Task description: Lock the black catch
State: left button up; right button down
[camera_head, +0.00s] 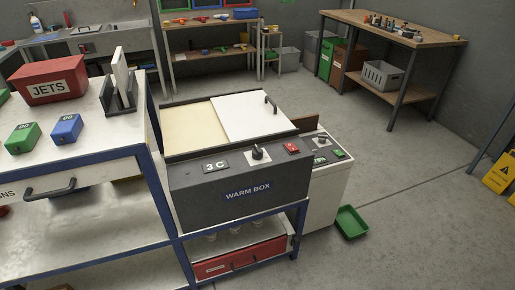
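No part that I can pick out for certain as the black catch shows in the head view. The warm box (225,205), a dark grey case with a "WARM BOX" label, stands on a blue-framed bench in the middle. Its white sliding lid (248,113) bears a black handle (271,104) and covers the right part of the top; a cream surface shows at left. The front panel has a black knob (257,153) on a white plate, a "3 C" display (215,165) and a red switch (291,148). Neither of my grippers is in view.
A bench at left holds a red "JETS" box (48,79), green (22,138) and blue (66,129) boxes. A white cabinet (325,190) stands right of the warm box, with a green tray (351,222) on the floor. Floor at right is open, with a yellow sign (499,172).

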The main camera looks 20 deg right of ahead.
aim_at(295, 239)
jog(key=l+z, duration=0.2)
jog(key=z, duration=0.7)
jog(key=i+j, duration=0.05)
